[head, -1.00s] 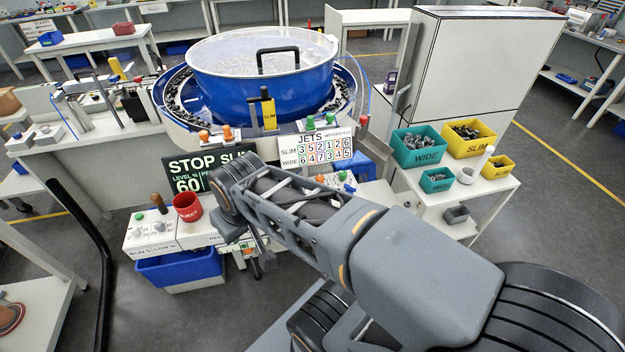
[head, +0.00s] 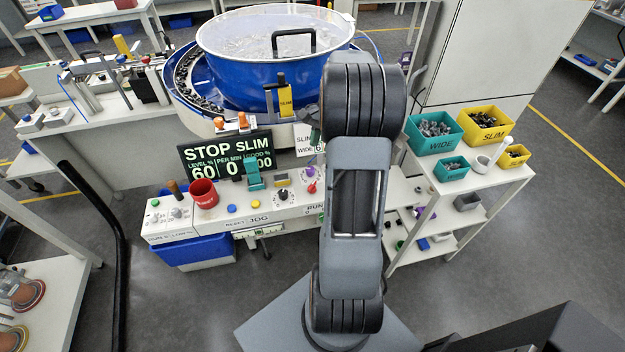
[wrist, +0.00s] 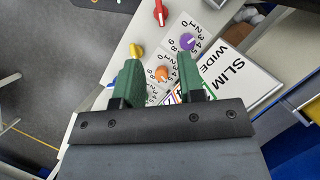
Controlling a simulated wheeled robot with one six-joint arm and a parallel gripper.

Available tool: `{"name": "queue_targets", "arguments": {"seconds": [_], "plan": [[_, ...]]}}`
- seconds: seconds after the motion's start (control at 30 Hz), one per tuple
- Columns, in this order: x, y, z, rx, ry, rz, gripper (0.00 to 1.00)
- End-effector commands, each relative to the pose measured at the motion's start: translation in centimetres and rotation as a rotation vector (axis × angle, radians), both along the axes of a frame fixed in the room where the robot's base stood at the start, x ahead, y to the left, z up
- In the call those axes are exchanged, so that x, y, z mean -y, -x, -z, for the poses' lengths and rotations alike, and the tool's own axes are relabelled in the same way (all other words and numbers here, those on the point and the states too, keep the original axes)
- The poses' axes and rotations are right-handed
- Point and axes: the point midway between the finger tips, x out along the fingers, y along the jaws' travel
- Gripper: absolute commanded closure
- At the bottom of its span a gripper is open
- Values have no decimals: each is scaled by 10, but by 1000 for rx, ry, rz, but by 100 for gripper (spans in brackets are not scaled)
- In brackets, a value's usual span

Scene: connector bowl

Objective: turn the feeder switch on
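The control panel (head: 271,212) under the blue feeder bowl (head: 262,80) carries a black knob (head: 283,194), a red-handled switch (head: 311,188) and round buttons. I cannot tell for sure which control is the feeder switch. The display (head: 227,157) reads STOP SLIM, with 60 and 0 below. In the wrist view, my gripper (wrist: 158,62) has its green fingers spread apart with nothing held between them. Beyond the fingertips are a red switch handle (wrist: 160,12), a yellow knob (wrist: 137,51), a purple knob (wrist: 188,44) and an orange knob (wrist: 162,73). In the head view my arm hides most of the gripper.
A red cup (head: 203,194) and a teal block (head: 254,175) stand up from the panel. A white SLIM/WIDE sign (wrist: 235,75) lies right of the fingers. A side table at right holds teal (head: 433,134) and yellow bins (head: 486,126). A blue bin (head: 200,250) sits below the panel.

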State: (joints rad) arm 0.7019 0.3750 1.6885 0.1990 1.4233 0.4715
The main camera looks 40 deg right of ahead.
Motion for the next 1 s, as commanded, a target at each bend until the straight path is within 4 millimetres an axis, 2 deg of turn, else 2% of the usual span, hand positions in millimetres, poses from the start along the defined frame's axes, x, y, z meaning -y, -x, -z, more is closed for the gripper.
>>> {"name": "queue_targets", "arguments": {"seconds": [0.4,0.6,0.8,1.0], "plan": [[-29,10,71,-5,-3,-2,64],[-40,14,98,-3,-2,-2,64],[-45,15,114,-1,-1,-3,64],[-47,16,118,0,0,-2,64]]}}
